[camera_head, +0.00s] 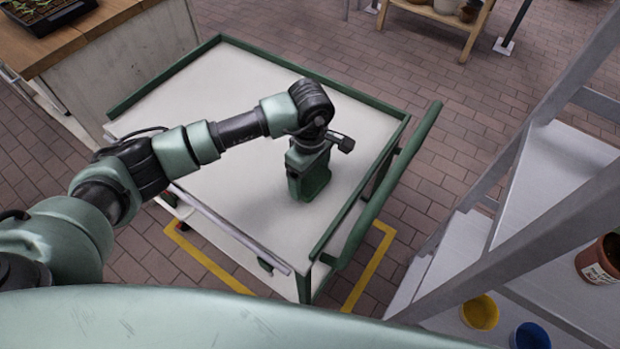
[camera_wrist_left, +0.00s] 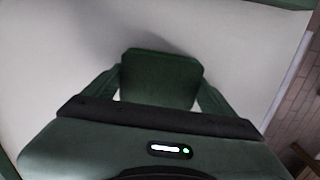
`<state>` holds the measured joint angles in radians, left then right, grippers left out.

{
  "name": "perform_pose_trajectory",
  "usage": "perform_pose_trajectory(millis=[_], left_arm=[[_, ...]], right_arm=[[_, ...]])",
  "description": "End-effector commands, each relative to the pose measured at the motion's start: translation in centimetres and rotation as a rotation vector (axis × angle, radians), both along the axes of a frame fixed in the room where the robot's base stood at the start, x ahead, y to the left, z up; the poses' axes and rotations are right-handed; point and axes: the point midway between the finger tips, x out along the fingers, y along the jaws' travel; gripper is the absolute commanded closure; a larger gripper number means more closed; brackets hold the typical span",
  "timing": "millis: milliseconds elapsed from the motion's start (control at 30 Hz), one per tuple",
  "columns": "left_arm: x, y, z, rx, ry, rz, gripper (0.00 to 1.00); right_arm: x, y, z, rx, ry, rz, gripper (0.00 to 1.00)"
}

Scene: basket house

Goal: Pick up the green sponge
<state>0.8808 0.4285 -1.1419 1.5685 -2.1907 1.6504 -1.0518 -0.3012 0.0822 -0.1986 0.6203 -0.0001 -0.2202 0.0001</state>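The green sponge (camera_wrist_left: 162,78) is a dark green block with rounded corners. In the left wrist view it lies between the two fingers of my left gripper (camera_wrist_left: 160,88), one finger along each side. The fingertips look close against its sides, with thin white slivers nearer the palm; I cannot tell if they press on it. In the head view my left gripper (camera_head: 308,178) points down over the cart's white top (camera_head: 235,85), and sponge and fingers merge into one dark green shape. I cannot tell if the sponge rests on the cart. My right gripper is not in view.
The cart has a raised green rim (camera_head: 160,80) and a green push handle (camera_head: 390,185) at right. A grey shelf rack (camera_head: 555,165) with pots stands at the right. A wooden bench (camera_head: 75,35) is at the upper left. Most of the cart top is clear.

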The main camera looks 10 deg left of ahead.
Motion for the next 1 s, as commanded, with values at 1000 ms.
perform_pose_trajectory(millis=[1000], left_arm=[[0.2,0.0,10.8,-0.001,-0.007,-0.001,0.52]], right_arm=[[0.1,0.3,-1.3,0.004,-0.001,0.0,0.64]])
